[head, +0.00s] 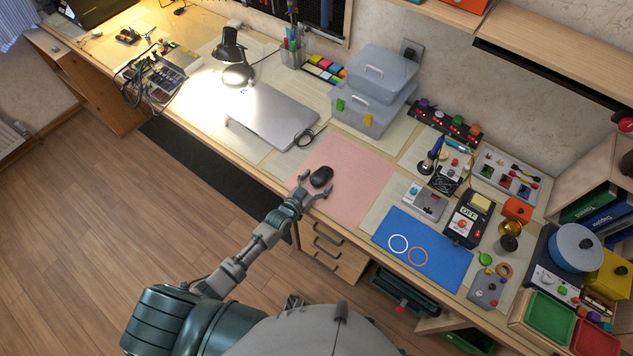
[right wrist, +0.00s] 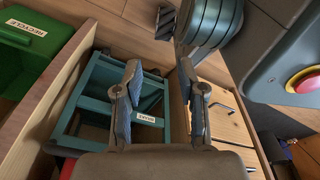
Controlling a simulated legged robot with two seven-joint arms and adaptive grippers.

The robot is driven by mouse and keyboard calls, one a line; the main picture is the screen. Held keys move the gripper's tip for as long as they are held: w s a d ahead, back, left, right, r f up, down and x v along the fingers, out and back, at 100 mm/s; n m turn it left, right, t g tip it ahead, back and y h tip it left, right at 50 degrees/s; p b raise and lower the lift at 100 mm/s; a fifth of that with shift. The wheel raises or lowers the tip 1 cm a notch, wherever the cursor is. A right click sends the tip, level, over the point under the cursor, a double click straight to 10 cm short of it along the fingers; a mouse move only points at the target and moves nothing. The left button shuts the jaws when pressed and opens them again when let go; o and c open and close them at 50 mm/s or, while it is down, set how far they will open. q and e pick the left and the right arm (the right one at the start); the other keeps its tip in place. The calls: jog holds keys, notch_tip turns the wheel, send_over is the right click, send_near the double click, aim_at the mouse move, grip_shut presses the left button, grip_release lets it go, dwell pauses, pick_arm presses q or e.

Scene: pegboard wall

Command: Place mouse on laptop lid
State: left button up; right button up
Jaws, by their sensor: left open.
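A black mouse (head: 321,177) lies on the pink mat (head: 350,195) on the workbench. A closed silver laptop (head: 272,115) lies to its upper left, under the desk lamp, with a bare lid. My left gripper (head: 317,184) is open at the mat's left part, its fingers spread close to the mouse's near side. I cannot tell whether they touch the mouse. My right gripper (right wrist: 160,78) is open and empty in the right wrist view, over a teal frame below the bench.
A black lamp (head: 238,70) stands behind the laptop, and a cable lies at the laptop's right edge. Clear plastic boxes (head: 372,95) stand behind the mat. A blue mat (head: 440,262) lies to the right. A green recycle bin (right wrist: 35,45) shows in the right wrist view.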

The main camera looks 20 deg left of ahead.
pick_arm(q)
jog(key=shift+s, duration=0.1)
jog(key=p+v, duration=0.1)
jog(key=v, duration=1.6)
jog(key=shift+s, duration=0.15)
pick_arm(e)
jog(key=s, duration=0.1)
jog(key=s+f, duration=0.1)
jog(key=s, duration=0.1)
jog(key=shift+s+d+f, duration=0.15)
jog(key=shift+s+d, duration=0.15)
pick_arm(q)
jog(key=shift+d+f, duration=0.1)
